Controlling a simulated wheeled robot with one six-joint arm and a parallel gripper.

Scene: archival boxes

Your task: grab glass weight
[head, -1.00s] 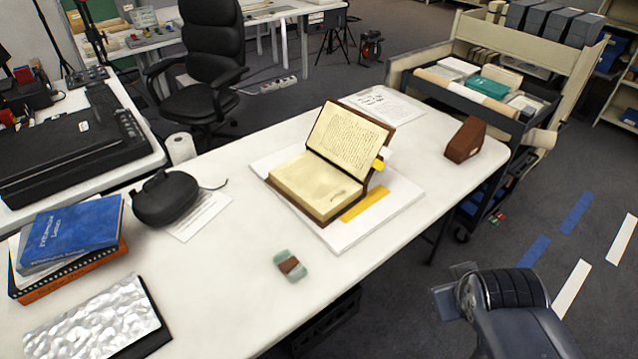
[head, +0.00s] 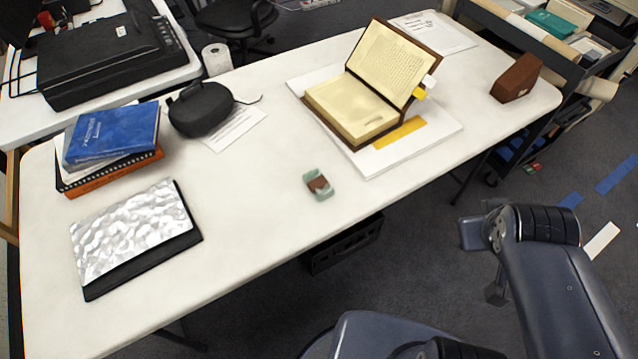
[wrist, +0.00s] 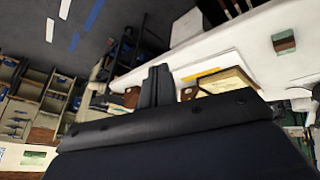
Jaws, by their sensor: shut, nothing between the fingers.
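The glass weight (head: 314,176) is a small pale-green block with a brown band around its middle. It lies on the white table (head: 250,240) near the front edge, in front of the open book. It also shows at the upper right of the wrist view (wrist: 284,36). My gripper (wrist: 154,75) is shut and empty in the wrist view, its fingers together and apart from the weight. In the head view my arm is at the right, off the table's front edge; the fingertips are not clear there.
An open book (head: 365,95) lies on a white board behind the weight, with a yellow strip (head: 400,132). A black case (head: 200,108), stacked books (head: 112,138) and a silvery sheet (head: 130,228) are to the left. A brown wedge (head: 516,78) is at the right. Tabletop around the weight is clear.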

